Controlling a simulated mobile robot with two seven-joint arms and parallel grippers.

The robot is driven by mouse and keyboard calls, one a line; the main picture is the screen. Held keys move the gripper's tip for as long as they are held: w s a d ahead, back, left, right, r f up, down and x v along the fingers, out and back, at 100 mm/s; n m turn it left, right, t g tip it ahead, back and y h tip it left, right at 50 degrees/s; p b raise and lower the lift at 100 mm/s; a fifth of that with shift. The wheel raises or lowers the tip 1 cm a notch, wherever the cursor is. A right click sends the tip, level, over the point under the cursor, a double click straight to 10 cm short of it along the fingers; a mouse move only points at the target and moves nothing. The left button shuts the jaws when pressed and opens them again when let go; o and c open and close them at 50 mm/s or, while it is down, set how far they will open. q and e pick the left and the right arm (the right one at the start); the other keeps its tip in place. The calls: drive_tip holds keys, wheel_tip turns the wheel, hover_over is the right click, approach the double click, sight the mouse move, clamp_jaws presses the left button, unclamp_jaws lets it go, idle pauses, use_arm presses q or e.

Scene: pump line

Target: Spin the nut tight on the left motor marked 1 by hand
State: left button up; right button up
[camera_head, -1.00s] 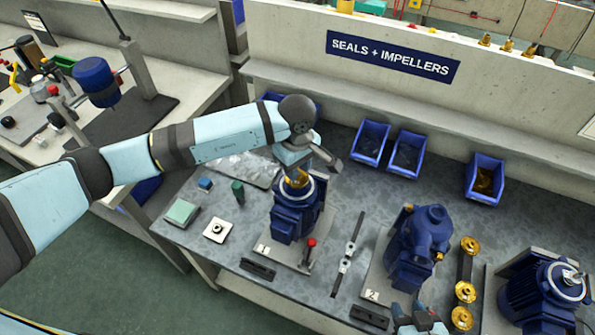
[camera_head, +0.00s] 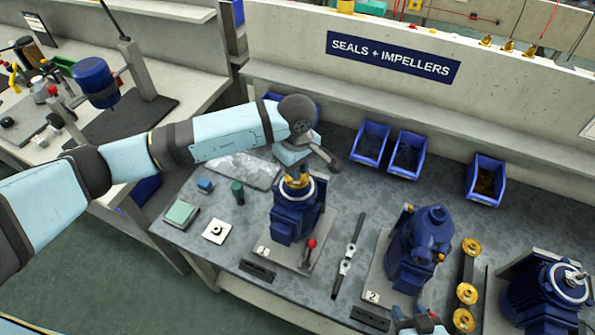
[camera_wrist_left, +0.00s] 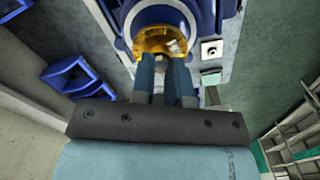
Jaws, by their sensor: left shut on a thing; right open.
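The left motor marked 1 (camera_head: 294,215) is a blue housing standing upright on a pale base plate, with a brass part (camera_head: 297,181) on top inside a light ring. My left gripper (camera_head: 299,171) is over the motor's top, pointing down, with its fingers shut at the brass part. In the left wrist view, my left gripper (camera_wrist_left: 166,62) has its two fingers close together at the edge of the brass part (camera_wrist_left: 160,40). A small silvery piece shows inside the brass; the nut between the fingertips is mostly hidden. My right gripper (camera_head: 421,322) is open at the bottom edge, only partly in view.
A red-knobbed lever (camera_head: 311,244) stands at the front of motor 1's plate. A second blue motor (camera_head: 422,245) marked 2 stands to the right, with a long tool (camera_head: 350,252) lying between. Blue bins (camera_head: 407,153) stand behind. A green cylinder (camera_head: 238,192) stands to the left.

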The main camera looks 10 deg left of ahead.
use_arm(q)
clamp_jaws()
drive_tip(key=shift+f+m+b, duration=0.1)
drive_tip(key=shift+m+b, duration=0.4)
drive_tip(key=shift+b, duration=0.2)
drive_tip(key=shift+m+b, duration=2)
drive_tip(key=shift+b, duration=0.35)
use_arm(e)
drive_tip(key=shift+f, duration=3.05)
use_arm(q)
drive_tip(key=shift+m+b, duration=0.6)
drive_tip(key=shift+b, duration=0.15)
use_arm(e)
drive_tip(key=shift+f, duration=0.65)
use_arm(q)
drive_tip(key=shift+m+b, duration=0.3)
drive_tip(key=shift+m, duration=0.1)
use_arm(e)
drive_tip(key=shift+w+a+f, duration=0.1)
drive_tip(key=shift+f, duration=0.05)
